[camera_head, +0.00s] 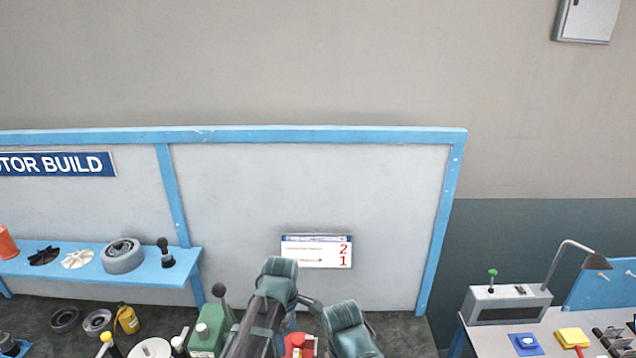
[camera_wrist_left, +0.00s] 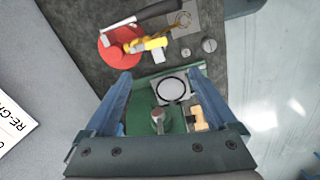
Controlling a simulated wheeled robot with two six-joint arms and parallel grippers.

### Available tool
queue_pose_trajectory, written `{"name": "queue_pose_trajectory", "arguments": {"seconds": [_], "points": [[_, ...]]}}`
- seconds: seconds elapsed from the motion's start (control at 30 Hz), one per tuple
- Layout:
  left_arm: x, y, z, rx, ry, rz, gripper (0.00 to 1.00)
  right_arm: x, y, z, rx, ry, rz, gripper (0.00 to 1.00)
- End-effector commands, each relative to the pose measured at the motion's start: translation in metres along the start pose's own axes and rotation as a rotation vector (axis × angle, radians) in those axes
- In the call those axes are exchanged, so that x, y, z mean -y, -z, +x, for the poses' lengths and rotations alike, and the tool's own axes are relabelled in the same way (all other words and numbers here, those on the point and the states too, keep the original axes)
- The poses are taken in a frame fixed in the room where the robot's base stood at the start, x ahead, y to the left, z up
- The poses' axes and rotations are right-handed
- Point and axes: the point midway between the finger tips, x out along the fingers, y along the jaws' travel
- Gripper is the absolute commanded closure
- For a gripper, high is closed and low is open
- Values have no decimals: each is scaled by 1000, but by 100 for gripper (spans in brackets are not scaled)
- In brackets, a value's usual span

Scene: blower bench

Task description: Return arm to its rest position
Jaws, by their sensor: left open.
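My left gripper (camera_wrist_left: 165,74) shows in the left wrist view with its two blue fingers spread wide. Nothing is clamped between them. Below and between the fingers is a green item (camera_wrist_left: 140,108), with a pale block carrying a black ring (camera_wrist_left: 173,89) beside it. In the head view, dark arm links with teal joint covers (camera_head: 280,270) rise from the bottom centre and stand over the bench. The fingertips cannot be made out there. My right gripper is not in view.
A blue shelf (camera_head: 150,276) with rotor parts and a grey ring (camera_head: 122,256) is at left. A red disc (camera_wrist_left: 118,48) lies beyond the fingers. A second bench (camera_head: 500,342) is at right.

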Motion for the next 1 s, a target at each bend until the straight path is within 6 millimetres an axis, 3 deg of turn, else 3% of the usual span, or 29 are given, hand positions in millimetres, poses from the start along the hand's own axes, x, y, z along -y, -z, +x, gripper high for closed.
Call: {"name": "queue_pose_trajectory", "arguments": {"seconds": [0.2,0.4,0.73,0.8,1.0], "points": [[38,26,0,-8,-21,476,9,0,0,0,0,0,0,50],[63,45,-1,-26,-35,887,9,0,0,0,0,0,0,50],[93,62,-1,-54,-42,1350,9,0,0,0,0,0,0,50],[92,53,22,-51,-33,1384,9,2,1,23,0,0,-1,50],[96,28,63,-43,-2,1447,9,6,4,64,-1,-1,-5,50]]}}
